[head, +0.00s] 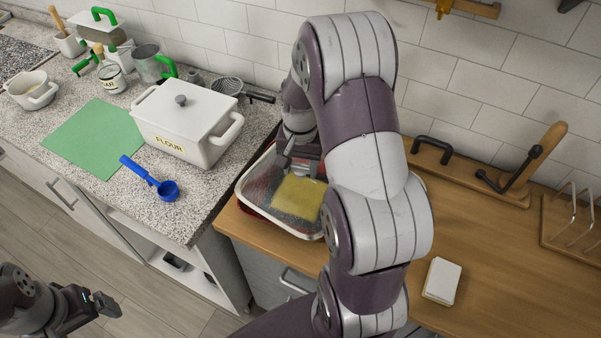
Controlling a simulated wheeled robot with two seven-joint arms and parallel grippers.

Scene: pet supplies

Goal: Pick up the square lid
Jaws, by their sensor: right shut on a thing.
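The square lid (259,184) looks clear with a pale rim and lies at the left end of the wooden counter. Something red shows beneath its edge, and a yellow square (297,199) shows at its middle. My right gripper (299,165) is at the lid's far side, shut on it. My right arm covers the lid's right part, and the exact grip is hard to see. I cannot tell whether the lid is raised. My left gripper (97,304) is low at the left, away from the counters, and its opening is unclear.
A white flour box (188,120), a green mat (97,138) and a blue scoop (150,178) are on the speckled counter. A white-and-yellow block (442,281) lies on the wooden counter (490,250), right of my arm. Wooden racks stand along the wall.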

